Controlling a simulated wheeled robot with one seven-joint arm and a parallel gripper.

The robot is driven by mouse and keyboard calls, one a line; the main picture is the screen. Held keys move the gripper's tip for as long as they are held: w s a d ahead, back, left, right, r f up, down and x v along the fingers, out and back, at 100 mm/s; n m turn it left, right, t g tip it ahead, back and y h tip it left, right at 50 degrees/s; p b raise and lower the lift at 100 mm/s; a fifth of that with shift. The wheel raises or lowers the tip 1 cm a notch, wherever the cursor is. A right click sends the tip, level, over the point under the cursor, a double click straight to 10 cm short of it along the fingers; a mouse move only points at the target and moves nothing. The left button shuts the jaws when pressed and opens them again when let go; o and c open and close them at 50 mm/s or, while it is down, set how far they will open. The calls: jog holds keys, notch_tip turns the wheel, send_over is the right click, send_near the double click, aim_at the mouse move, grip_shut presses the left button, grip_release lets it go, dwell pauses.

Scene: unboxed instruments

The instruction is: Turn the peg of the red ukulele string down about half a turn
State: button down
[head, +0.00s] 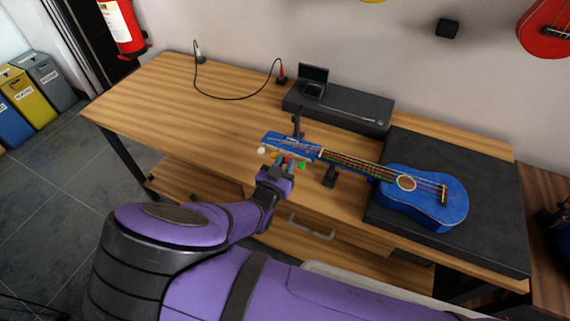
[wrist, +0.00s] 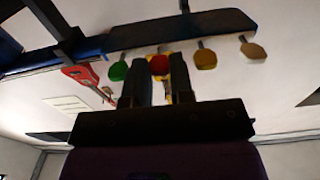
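The blue ukulele (head: 425,200) lies on its back. Its headstock (head: 285,143) points left and shows overhead in the wrist view (wrist: 180,30). The red peg (wrist: 159,66) hangs from the headstock edge, with the green peg (wrist: 118,71) to its left and an orange-yellow peg (wrist: 206,58) and a tan peg (wrist: 253,50) to its right. My gripper (wrist: 160,72) has its two dark fingers pointing up, one on each side of the red peg with a narrow gap. Whether they touch or clamp it is unclear. In the head view my gripper (head: 280,168) is at the headstock's near side.
The body rests on a dark case (head: 480,230) on the wooden table (head: 170,100). A dark stand (head: 330,176) is by the neck. A black box (head: 350,110) with a small open-lidded device (head: 313,82) stands behind. The table's left is mostly clear, with a cable (head: 225,97).

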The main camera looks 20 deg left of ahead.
jog(key=shift+m, duration=0.4)
jog(key=m, duration=2.2)
jog(key=shift+d+f, duration=0.1)
jog(key=m, duration=0.4)
jog(key=shift+m, duration=0.3)
jog(key=m, duration=0.4)
jog(key=shift+m, duration=2.2)
jog(key=c, duration=1.3)
grip_release()
